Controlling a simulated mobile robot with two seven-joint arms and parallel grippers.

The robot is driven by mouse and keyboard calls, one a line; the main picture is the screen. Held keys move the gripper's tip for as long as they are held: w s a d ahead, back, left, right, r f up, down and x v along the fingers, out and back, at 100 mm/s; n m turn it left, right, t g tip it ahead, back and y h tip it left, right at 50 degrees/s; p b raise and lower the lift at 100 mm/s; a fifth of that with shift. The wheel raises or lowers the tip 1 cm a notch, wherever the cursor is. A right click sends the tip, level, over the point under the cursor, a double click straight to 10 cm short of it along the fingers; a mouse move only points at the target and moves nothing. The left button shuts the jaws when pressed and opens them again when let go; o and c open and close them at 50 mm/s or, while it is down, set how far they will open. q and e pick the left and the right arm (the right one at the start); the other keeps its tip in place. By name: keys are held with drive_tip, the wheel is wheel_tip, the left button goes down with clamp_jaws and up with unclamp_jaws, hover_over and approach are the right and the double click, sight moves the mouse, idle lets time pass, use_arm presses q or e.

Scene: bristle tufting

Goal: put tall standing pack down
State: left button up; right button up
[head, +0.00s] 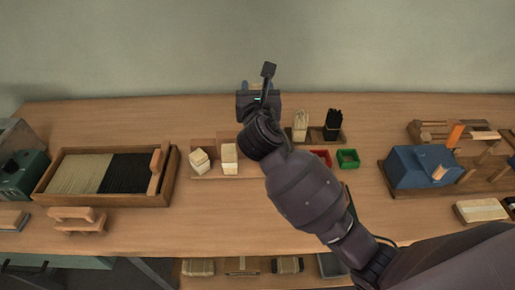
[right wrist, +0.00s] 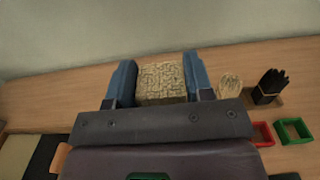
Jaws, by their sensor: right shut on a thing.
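My right gripper (head: 258,88) reaches over the back of the table, near the wall. In the right wrist view its two blue fingers (right wrist: 160,85) are closed on the sides of a pale, rough-textured pack (right wrist: 161,78). I see only the pack's near face; its lower part and whatever is under it are hidden, so I cannot tell whether it touches the table. In the head view my arm and gripper hide the pack. My left gripper is not in view.
A bristle box (head: 171,177) sits left, a blue device (head: 420,165) right.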

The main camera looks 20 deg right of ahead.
wheel_tip(320, 180, down, 10)
drive_tip(key=b, duration=0.3)
drive_tip(key=shift+f, duration=0.6)
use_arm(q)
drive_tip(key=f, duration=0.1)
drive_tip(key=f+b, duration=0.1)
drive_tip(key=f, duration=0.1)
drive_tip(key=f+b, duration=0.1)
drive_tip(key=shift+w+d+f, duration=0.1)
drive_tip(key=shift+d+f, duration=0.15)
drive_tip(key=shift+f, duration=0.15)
use_arm(e)
wheel_tip(320, 180, down, 5)
drive_tip(key=shift+f, duration=0.2)
drive_tip(key=shift+f, duration=0.1)
drive_tip(key=o, duration=1)
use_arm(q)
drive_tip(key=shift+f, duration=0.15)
use_arm(e)
drive_tip(key=shift+o, duration=1.1)
